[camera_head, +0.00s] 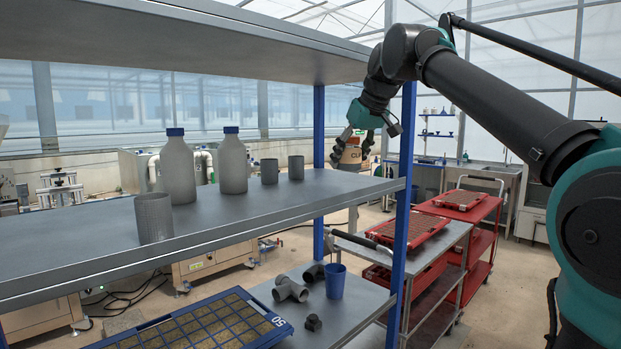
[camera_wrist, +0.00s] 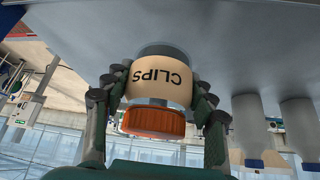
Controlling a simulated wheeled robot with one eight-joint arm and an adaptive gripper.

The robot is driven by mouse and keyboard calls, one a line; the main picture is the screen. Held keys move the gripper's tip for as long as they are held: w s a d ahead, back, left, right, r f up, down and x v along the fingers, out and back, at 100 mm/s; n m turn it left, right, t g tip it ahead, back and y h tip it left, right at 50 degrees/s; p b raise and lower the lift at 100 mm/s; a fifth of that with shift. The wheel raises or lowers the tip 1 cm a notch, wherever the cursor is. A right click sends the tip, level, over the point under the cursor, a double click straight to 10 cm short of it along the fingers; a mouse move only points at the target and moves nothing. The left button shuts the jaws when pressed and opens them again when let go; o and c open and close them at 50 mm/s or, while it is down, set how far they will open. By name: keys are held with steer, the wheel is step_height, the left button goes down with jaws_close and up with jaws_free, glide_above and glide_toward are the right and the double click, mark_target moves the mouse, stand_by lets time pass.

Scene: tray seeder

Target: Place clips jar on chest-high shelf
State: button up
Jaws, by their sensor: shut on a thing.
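The clips jar has a cream label reading CLIPS and an orange lid. In the wrist view the jar (camera_wrist: 160,84) appears upside down between the fingers of my gripper (camera_wrist: 157,88), which is shut on its sides. In the head view the jar (camera_head: 351,156) shows partly behind my gripper (camera_head: 351,150), near the right end of the chest-high shelf (camera_head: 285,205). The grey shelf surface (camera_wrist: 235,45) also fills the top of the wrist view, close to the jar's base. Whether the base touches it I cannot tell.
Two grey bottles with blue caps (camera_head: 178,168) (camera_head: 232,163) and several grey cups (camera_head: 154,217) stand left on the same shelf. A blue post (camera_head: 403,215) rises at its right front corner. An upper shelf board (camera_head: 200,40) hangs above.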

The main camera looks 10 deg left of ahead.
steer(key=w+a+f, duration=0.2)
steer(key=w, duration=0.1)
steer(key=w+a+f, duration=0.1)
steer(key=shift+w+a, duration=0.25)
steer(key=shift+a, duration=0.1)
steer(key=shift+w+a+f, duration=0.9)
steer(key=shift+w+f, duration=0.15)
steer(key=shift+w, duration=0.1)
steer(key=shift+f, duration=0.15)
steer(key=shift+f, duration=0.15)
steer(key=o, duration=1.3)
